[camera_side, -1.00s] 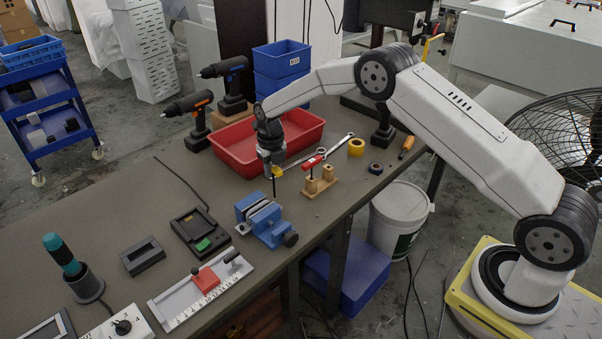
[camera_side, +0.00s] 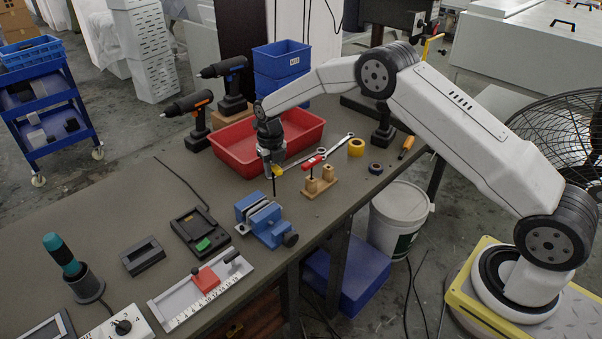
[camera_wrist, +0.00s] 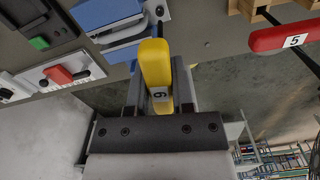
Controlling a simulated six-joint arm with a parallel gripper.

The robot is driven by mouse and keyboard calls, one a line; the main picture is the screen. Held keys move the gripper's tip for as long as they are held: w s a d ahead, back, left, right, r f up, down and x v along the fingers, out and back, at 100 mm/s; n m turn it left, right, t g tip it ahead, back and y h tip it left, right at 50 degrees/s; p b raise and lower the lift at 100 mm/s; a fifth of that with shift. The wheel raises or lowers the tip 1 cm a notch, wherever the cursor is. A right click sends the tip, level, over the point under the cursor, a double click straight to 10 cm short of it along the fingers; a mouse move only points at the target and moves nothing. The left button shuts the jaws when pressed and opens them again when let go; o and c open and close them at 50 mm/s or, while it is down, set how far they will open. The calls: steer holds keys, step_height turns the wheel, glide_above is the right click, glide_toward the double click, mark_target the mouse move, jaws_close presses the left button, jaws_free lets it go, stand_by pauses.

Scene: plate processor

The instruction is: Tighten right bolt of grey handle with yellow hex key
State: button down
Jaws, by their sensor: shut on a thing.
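My gripper (camera_side: 272,166) is shut on the yellow hex key (camera_side: 277,171) and holds it upright above the bench, between the red bin and the blue vise. A dark grey handle-like block (camera_side: 142,256) lies on the bench at left, well away from my gripper. Its bolts are too small to make out.
A wooden holder (camera_side: 318,187) with a red hex key (camera_side: 312,163) stands close right of my gripper. The blue vise (camera_side: 267,220), black device with a green button (camera_side: 200,232) and white ruler fixture (camera_side: 190,303) lie nearer the front. The red bin (camera_side: 238,151) is behind.

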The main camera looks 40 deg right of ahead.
mark_target(273, 176)
steer(key=shift+f, duration=1.25)
steer(key=shift+f, duration=0.35)
stand_by(0.3)
steer(key=shift+r, duration=0.1)
steer(key=shift+r, duration=1.9)
steer(key=shift+f, duration=0.1)
steer(key=shift+f, duration=1.55)
steer(key=shift+f, duration=0.35)
steer(key=shift+r, duration=0.1)
